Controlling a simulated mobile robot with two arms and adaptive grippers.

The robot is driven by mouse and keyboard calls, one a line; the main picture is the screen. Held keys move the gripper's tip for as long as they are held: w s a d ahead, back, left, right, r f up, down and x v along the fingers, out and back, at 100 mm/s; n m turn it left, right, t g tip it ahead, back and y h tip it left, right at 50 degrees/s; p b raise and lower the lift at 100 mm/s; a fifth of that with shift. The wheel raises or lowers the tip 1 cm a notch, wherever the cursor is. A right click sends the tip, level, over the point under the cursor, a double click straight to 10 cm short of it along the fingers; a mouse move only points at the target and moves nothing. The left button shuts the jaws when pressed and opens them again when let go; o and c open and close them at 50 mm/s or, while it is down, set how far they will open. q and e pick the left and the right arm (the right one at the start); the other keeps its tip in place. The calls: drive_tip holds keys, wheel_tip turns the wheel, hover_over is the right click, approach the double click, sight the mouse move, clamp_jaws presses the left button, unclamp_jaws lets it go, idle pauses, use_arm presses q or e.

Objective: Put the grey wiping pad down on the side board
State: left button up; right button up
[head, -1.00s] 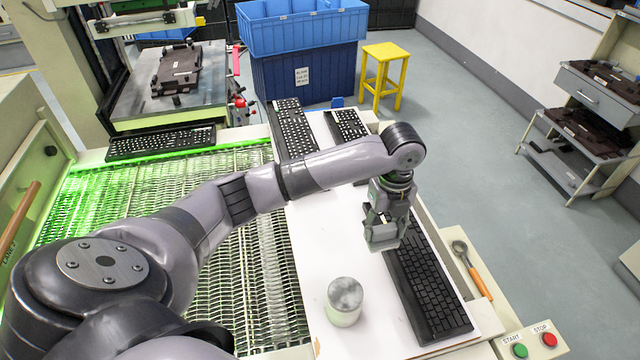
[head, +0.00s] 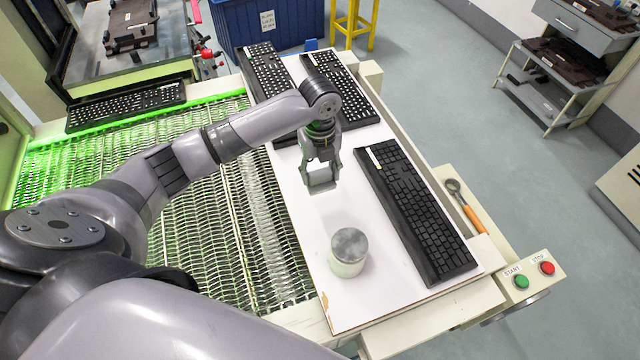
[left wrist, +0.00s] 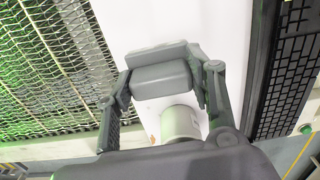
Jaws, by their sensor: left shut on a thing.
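My left gripper (head: 321,186) is shut on the grey wiping pad (left wrist: 162,78), which shows as a grey block between the fingers in the left wrist view. In the head view the pad is small and partly hidden by the fingers. The gripper is over the white side board (head: 305,225), left of the black keyboard (head: 418,215). I cannot tell whether the pad touches the board. A pale round container with a grey top (head: 348,250) stands on the board, nearer than the gripper. It also shows beyond the pad in the left wrist view (left wrist: 180,123). My right gripper is not in view.
More keyboards (head: 345,85) lie at the board's far end. A green-lit mesh conveyor (head: 215,230) runs along the board's left side. A tool with an orange handle (head: 472,216) and start and stop buttons (head: 534,275) are at the right. Bare board surrounds the container.

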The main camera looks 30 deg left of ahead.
use_arm(q)
wheel_tip(320, 180, down, 7)
drive_tip(key=shift+r+p, duration=0.1)
drive_tip(key=shift+p, duration=0.3)
drive_tip(key=shift+f, duration=0.45)
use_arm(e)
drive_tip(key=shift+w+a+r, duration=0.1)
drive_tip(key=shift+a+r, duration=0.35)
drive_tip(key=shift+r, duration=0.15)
use_arm(q)
drive_tip(key=o, duration=0.9)
drive_tip(key=shift+f, duration=0.2)
drive_tip(key=o, duration=0.5)
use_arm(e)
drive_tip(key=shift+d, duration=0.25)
use_arm(q)
drive_tip(key=shift+r, duration=0.1)
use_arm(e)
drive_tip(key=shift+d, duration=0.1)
